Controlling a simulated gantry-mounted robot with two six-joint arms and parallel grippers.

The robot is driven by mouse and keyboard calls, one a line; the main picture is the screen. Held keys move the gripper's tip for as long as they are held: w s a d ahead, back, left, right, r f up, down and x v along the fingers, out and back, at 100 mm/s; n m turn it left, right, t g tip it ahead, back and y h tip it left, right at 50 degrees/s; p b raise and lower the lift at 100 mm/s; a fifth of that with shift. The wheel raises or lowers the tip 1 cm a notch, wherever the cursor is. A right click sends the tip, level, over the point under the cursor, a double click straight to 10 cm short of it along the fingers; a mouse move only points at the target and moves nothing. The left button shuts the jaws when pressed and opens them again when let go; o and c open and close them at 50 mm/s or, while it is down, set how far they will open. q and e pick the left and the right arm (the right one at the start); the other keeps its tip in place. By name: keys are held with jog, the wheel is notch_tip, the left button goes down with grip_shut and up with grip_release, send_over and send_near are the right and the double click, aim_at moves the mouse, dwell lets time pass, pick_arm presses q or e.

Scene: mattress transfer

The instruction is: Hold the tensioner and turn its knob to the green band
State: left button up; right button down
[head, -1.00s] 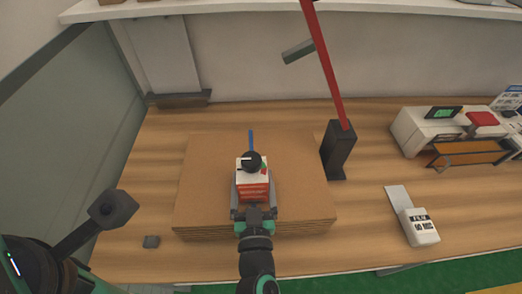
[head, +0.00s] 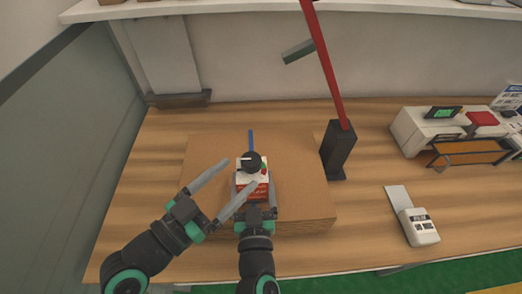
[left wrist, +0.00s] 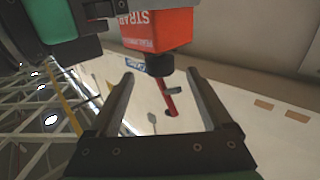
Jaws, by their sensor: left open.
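The tensioner (head: 252,192) is a red and white box with a black knob (head: 253,160) on top, over the cardboard stack. A pale pointer mark on the knob faces left, and a small green patch (head: 264,166) shows on the box's right side. My right gripper (head: 254,190) has its fingers along both sides of the box and looks shut on it. My left gripper (head: 242,173) is open, its fingertips reaching in from the left near the knob. In the left wrist view the knob (left wrist: 160,63) shows beyond and between the open fingers, below the red box (left wrist: 158,30).
The cardboard stack (head: 303,190) lies on the wooden table (head: 140,205). A black post base (head: 338,150) with a slanted red bar (head: 325,65) stands to the right. A white timer-like box (head: 419,227) and a machine (head: 425,130) are farther right.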

aim_at(258, 155)
pick_arm(q)
jog(key=x, duration=0.9)
jog(key=shift+s, duration=0.1)
grip_shut()
